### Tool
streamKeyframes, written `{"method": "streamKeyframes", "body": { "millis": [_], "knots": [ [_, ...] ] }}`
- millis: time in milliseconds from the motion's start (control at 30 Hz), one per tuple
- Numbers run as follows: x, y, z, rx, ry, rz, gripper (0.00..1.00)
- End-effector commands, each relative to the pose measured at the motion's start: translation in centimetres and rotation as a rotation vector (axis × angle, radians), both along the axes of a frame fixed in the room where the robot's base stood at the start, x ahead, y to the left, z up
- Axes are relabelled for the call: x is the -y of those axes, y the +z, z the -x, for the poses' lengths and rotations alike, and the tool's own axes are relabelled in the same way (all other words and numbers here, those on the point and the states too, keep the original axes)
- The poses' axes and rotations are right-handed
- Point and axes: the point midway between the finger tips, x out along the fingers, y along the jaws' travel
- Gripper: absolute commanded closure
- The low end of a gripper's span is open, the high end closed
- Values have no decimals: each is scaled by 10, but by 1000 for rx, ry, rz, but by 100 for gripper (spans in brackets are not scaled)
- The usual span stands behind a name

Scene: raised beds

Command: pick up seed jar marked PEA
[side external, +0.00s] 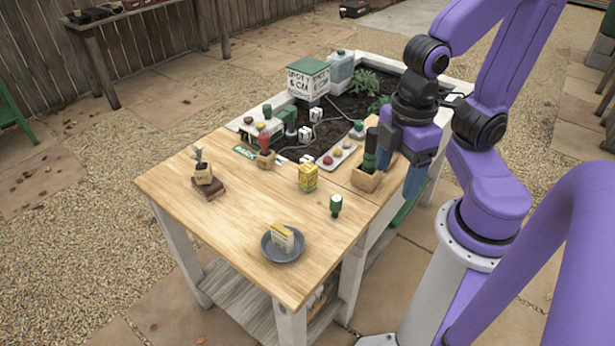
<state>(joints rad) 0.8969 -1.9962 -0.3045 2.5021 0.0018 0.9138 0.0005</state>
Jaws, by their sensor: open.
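No label reading PEA is legible in the side external view, so I cannot tell which container is the seed jar. A small green jar with a pale top (336,205) stands alone near the right edge of the wooden tabletop. Several small containers with coloured caps (262,127) stand at the back by the soil bed. My gripper (398,172) is open and points down over the table's right edge, beside a wooden box (366,181) holding a dark green upright object (370,152). I see nothing held between its fingers.
A grey plate (269,247) with a pale yellow block is at the front. A potted plant (202,175) is at left, and a white tray (336,156) with small round items is behind. The front-left tabletop is clear.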

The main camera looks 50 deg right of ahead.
Motion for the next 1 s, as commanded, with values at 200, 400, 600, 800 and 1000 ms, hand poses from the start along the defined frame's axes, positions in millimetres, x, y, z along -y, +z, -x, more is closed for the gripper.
{"method": "streamKeyframes", "body": {
  "millis": [200,400,600,800,1000],
  "knots": [
    [-1,0,-2,0,1,7,27],
    [-12,-5,-33,1,29,117,27],
    [-29,-20,-91,-11,85,320,27],
    [-42,-41,-147,-43,144,520,27],
    [-50,-69,-199,-97,203,714,27]
  ]
}}
